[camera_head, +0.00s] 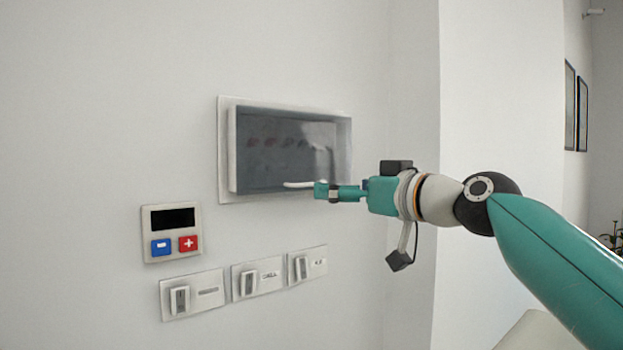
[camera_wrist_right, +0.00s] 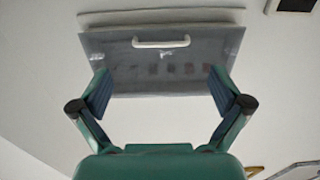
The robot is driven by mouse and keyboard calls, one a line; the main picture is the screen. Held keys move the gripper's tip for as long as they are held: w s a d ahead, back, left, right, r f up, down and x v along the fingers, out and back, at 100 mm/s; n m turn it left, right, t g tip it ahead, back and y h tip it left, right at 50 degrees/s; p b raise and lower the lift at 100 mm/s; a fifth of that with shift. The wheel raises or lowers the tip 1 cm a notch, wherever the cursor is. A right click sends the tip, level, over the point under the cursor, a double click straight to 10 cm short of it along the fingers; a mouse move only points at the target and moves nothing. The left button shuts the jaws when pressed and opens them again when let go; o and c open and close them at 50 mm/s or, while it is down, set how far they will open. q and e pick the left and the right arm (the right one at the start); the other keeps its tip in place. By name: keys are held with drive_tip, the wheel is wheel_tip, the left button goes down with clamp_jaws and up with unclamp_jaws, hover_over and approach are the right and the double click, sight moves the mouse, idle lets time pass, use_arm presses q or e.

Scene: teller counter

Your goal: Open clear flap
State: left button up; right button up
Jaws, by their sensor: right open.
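The clear flap (camera_head: 270,165) is a smoky see-through panel on a white wall-mounted box; it appears to be down over the front. Several small dark red shapes show dimly behind it. Its white bar handle (camera_head: 298,184) is along the lower edge. In the right wrist view, the flap (camera_wrist_right: 128,72) and handle (camera_wrist_right: 160,42) show ahead of the fingers, the handle near the top of the picture. My right gripper (camera_head: 319,189) is by the right end of the handle in the head view. Its fingers (camera_wrist_right: 160,92) are spread with nothing between them. My left gripper is out of view.
Below left is a keypad (camera_head: 172,232) with a dark display, a blue minus button and a red plus button. Several switch plates (camera_head: 258,278) run in a row under the box. A wall corner is to the right, behind my right arm.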

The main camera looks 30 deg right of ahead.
sight(312, 185)
drive_tip(key=w+p, duration=0.1)
drive_tip(key=w, duration=0.5)
drive_tip(key=w+p, duration=0.1)
drive_tip(key=w, duration=0.1)
drive_tip(key=shift+w+a+p, duration=0.3)
drive_tip(key=shift+w+a, duration=0.05)
drive_tip(key=shift+w, duration=0.05)
